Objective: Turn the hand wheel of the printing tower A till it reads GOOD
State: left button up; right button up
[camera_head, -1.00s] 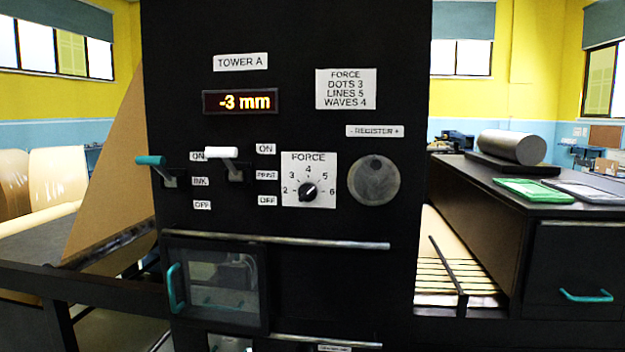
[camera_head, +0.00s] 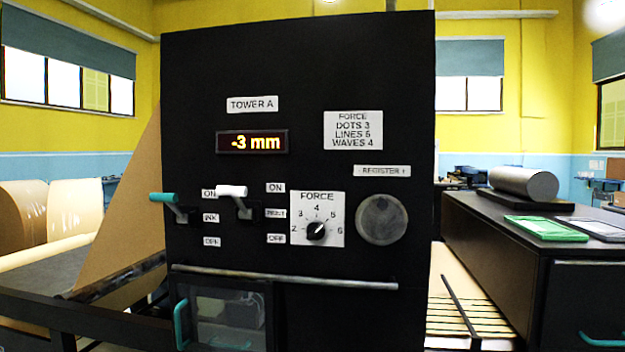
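Printing tower A (camera_head: 300,90) is a tall black cabinet facing me. Its display (camera_head: 252,142) reads -3 mm in yellow on black. The hand wheel (camera_head: 381,219) is a round grey disc at the right of the panel, under the REGISTER label (camera_head: 382,171). The force dial (camera_head: 316,230) is a black knob on a white scale left of the wheel. A teal-handled lever (camera_head: 164,198) and a white-handled lever (camera_head: 231,191) are both up at ON. Neither of my grippers is in view, and nothing touches the wheel.
A horizontal grey bar (camera_head: 285,278) runs across the tower below the controls. A dark cabinet (camera_head: 500,245) at the right bears a grey cylinder (camera_head: 524,184) and a green packet (camera_head: 546,229). The space before the wheel looks clear.

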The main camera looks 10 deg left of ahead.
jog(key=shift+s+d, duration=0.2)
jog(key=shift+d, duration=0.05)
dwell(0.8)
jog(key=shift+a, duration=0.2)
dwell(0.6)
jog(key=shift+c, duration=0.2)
